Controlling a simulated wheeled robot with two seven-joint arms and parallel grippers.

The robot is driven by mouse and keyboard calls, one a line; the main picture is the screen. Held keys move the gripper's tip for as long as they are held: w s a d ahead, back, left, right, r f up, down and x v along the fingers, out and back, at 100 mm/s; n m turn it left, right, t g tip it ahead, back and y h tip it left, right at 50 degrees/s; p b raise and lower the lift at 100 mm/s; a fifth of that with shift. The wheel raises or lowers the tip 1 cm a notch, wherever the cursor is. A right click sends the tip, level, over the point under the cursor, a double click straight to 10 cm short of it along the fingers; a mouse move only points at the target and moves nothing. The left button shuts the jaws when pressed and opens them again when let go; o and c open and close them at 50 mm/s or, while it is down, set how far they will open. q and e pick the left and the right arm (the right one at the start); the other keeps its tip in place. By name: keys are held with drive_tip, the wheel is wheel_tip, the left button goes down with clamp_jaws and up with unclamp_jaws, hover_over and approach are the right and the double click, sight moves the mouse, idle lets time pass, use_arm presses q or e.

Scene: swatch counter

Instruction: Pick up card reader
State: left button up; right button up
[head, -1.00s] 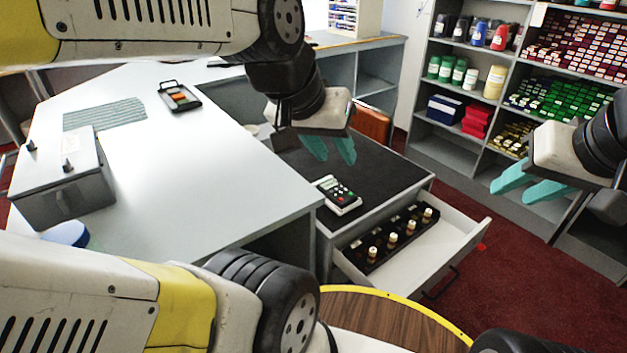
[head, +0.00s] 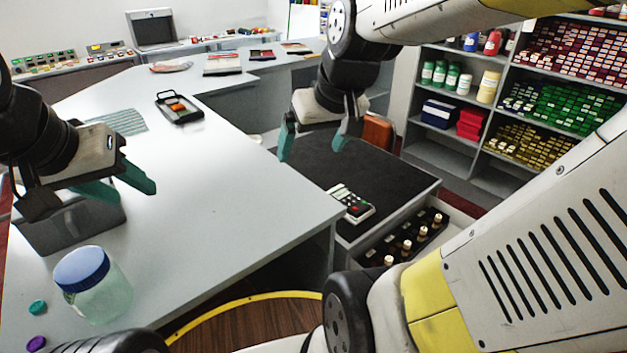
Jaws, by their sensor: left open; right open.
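The card reader (head: 351,204) is a small pale device with a dark keypad and coloured keys. It lies face up on the black top (head: 375,178) of the low cabinet, close to its front left edge. My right gripper (head: 311,155) is open and empty, pointing down; in the picture it is up and left of the card reader, apart from it. My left gripper (head: 136,195) is open and empty over the left part of the white counter, far from the card reader. Nothing covers the card reader.
The white counter (head: 230,195) borders the cabinet on the left. A blue-lidded jar (head: 95,290) and a grey box (head: 65,228) stand on it, with a black tray (head: 180,108) further back. An open drawer (head: 458,217) with several small bottles juts out below the black top.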

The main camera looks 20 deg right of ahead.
drive_tip(key=w+d+f+n, duration=0.1)
drive_tip(key=w+d+f, duration=0.45)
drive_tip(key=w, duration=0.35)
drive_tip(key=n+g, duration=0.2)
approach(350, 198)
drive_tip(key=shift+d+f, duration=0.15)
drive_tip(key=shift+f, duration=0.3)
drive_tip(key=shift+t, duration=0.3)
drive_tip(key=x, duration=0.8)
drive_tip(key=shift+s, duration=0.15)
drive_tip(key=shift+r, duration=0.1)
drive_tip(key=c, duration=1.8)
